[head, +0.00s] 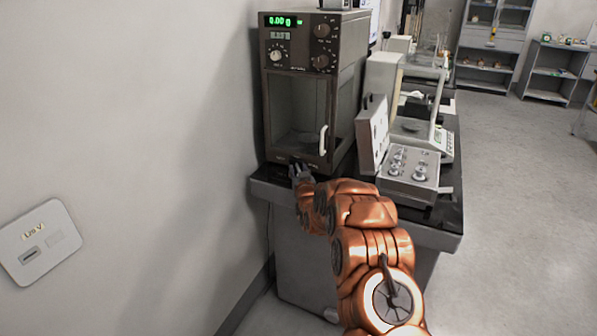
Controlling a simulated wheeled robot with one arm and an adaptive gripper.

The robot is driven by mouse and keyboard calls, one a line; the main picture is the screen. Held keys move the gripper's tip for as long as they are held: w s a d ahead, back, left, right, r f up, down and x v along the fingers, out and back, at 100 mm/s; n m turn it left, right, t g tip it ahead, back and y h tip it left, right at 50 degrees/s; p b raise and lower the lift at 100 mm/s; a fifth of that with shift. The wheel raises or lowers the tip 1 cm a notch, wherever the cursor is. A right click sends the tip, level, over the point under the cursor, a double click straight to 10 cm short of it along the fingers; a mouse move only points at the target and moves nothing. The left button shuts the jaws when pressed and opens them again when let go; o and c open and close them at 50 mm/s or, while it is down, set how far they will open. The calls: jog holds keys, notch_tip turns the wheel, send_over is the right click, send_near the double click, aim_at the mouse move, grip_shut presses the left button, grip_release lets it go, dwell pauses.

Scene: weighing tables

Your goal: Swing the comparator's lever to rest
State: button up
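The comparator (333,85) is a tall dark brown cabinet on the table at the left, against the wall. Its green display reads 0.00 g, and it has several knobs and a glass front with a white curved handle (323,140) at lower right. I cannot make out the lever for sure; the low front edge is partly covered by my gripper. My gripper (296,168) is small in the view, right at the cabinet's lower front edge. Whether it touches anything, and how its fingers are set, cannot be told.
An open case of metal weights (408,172) stands right of my arm on the dark table (440,212). A pale balance (442,140) stands behind it. The wall (130,110) is close on the left. Open floor (520,210) lies to the right, with shelves (553,72) beyond.

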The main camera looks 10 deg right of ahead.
grip_shut()
dwell(0.7)
